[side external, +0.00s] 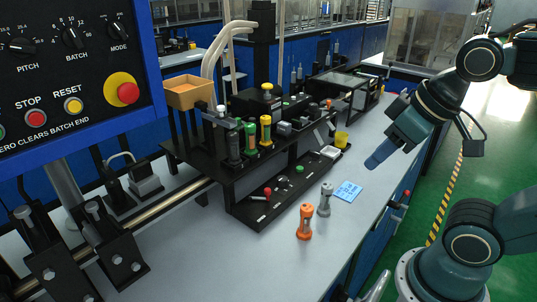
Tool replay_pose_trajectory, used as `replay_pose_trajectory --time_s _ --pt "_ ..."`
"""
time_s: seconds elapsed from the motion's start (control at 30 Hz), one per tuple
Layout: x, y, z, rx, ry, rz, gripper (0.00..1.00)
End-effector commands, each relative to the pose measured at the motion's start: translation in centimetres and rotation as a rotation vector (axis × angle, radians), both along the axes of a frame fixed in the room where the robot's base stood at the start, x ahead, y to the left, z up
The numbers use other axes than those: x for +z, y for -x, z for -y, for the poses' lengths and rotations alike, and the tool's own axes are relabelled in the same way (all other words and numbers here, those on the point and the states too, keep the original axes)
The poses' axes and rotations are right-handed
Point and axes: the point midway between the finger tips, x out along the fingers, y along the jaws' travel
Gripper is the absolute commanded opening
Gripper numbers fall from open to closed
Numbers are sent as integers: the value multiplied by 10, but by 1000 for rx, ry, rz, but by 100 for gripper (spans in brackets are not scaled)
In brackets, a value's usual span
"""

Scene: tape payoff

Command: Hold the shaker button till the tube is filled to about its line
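My gripper (380,154) hangs at the right over the front part of the grey bench, pointing down and left. Its fingers look like one blue-grey shape, and I cannot tell whether they are open. It is well apart from the fixtures. A black rack in the middle holds a dark tube (233,147), a green tube (250,138) and a yellow tube (266,131), all upright. A yellow-topped part (267,87) sits on a black box behind them. I cannot tell for certain which part is the shaker button. No fill line or level can be made out.
An orange tray (188,92) stands left of the rack. An orange holder (305,222), a grey holder (325,199) and a blue note (348,191) are on the bench front. A control panel (75,70) fills the upper left. Bare bench lies around the note.

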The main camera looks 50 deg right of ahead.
Motion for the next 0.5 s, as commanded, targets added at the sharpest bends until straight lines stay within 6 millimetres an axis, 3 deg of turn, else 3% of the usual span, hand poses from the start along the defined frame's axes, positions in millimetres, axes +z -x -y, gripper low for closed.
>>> replay_pose_trajectory --time_s 0.03,0.17,0.5 --pt "0 0 0 0 0 0 27" --pt "0 0 0 0 0 0 1" --pt "0 0 0 0 0 0 0"
